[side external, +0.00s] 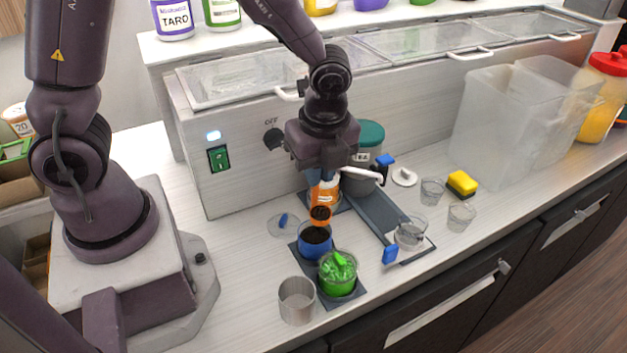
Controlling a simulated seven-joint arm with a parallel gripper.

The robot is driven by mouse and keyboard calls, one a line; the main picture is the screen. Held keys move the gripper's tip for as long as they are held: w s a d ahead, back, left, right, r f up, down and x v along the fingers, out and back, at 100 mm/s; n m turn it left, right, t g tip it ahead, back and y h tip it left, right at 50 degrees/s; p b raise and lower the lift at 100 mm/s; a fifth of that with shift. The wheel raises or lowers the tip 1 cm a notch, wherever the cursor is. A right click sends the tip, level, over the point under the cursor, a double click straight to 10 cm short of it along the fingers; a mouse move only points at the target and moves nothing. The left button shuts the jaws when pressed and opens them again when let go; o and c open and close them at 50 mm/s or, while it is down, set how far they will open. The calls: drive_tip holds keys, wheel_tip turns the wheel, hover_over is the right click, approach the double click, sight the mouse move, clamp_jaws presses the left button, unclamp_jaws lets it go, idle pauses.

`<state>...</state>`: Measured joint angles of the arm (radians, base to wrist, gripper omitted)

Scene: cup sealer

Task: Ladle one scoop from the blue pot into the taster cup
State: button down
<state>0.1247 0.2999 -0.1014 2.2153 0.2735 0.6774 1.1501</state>
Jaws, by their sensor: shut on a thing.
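My gripper (324,172) points down above the row of pots, shut on what looks like an orange ladle. The ladle's round orange bowl (320,213), dark inside, hangs just above the rear rim of the blue pot (315,248). An orange part with a white label (325,194) shows under the jaws; I cannot tell whether it is the handle or a container behind. The blue pot holds dark contents. Clear cups stand to the right: one (432,191) at the back, one (461,217) by the sponge, and one (410,234) on the dark rail. I cannot tell which is the taster cup.
A green pot (338,286) with green contents stands in front of the blue pot, beside a steel cup (296,302). A clear lid with a blue knob (283,224) lies left. A teal-lidded container (370,137) stands behind. A yellow sponge (462,183) lies right.

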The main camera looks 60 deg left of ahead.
drive_tip(key=w+d+r+m+h, duration=0.1)
drive_tip(key=w+d+m, duration=0.2)
drive_tip(key=w, duration=0.7)
drive_tip(key=w+d+r+m, duration=0.1)
drive_tip(key=w+d+m, duration=0.25)
drive_tip(key=w, duration=0.55)
drive_tip(key=s+a+f+t+h, duration=0.3)
drive_tip(key=s+f+t, duration=0.6)
drive_tip(key=t, duration=0.7)
drive_tip(key=shift+s+h, duration=0.4)
drive_tip(key=shift+h, duration=0.2)
drive_tip(key=shift+w+d+r, duration=0.1)
drive_tip(key=shift+r, duration=0.05)
